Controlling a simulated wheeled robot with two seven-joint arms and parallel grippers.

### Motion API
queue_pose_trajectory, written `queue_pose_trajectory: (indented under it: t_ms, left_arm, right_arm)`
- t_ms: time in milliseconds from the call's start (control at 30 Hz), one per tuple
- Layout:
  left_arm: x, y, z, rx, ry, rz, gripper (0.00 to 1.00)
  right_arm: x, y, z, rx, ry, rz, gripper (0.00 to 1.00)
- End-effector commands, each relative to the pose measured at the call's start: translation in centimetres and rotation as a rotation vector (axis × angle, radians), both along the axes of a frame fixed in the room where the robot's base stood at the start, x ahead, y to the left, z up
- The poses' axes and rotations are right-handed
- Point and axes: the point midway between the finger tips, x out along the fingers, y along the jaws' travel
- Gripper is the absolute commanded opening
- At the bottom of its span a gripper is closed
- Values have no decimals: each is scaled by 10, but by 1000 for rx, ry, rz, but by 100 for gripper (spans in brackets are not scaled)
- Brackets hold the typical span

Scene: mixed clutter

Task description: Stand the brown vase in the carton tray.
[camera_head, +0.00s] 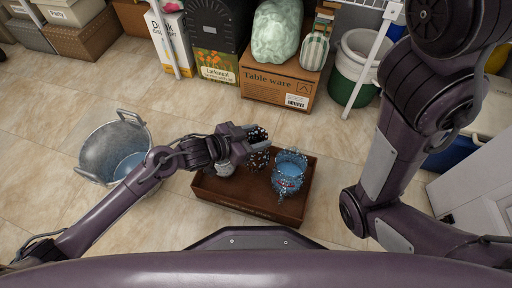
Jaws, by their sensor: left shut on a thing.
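The brown carton tray (247,207) lies on the floor just in front of me. My left gripper (250,141) reaches over its back left part and is shut on a dark, white-speckled thing (259,134), which looks like the brown vase. The gripper hides part of it, so I cannot tell whether its base touches the tray. A similar dark speckled patch (259,160) shows just below the fingers; I cannot tell whether it is the same piece. My right arm comes in on the right, but its gripper is out of view.
In the tray, a blue speckled vessel (289,178) stands at the right and a pale grey thing (225,169) at the left. A metal tub (100,152) stands left of the tray. A Table ware box (277,88) and a green-and-white bucket (352,78) stand behind.

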Motion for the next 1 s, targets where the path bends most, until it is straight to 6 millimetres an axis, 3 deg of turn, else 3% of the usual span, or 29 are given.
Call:
queue_pose_trajectory:
  t_ms: [300,667,700,833,1000]
  left_arm:
    - [0,0,-42,-1,-1,0,0]
    - [0,0,-43,-1,-1,0,0]
    - [0,0,-43,1,1,0,54]
    - [0,0,-43,1,1,0,71]
    - [0,0,-43,1,1,0,71]
  right_arm:
    - [-1,-1,-29,3,0,-1,36]
    - [-1,-1,-26,2,0,0,36]
    - [-1,-1,-26,2,0,0,36]
    - [-1,-1,-26,3,-1,0,36]
    - [-1,-1,-26,3,-2,0,36]
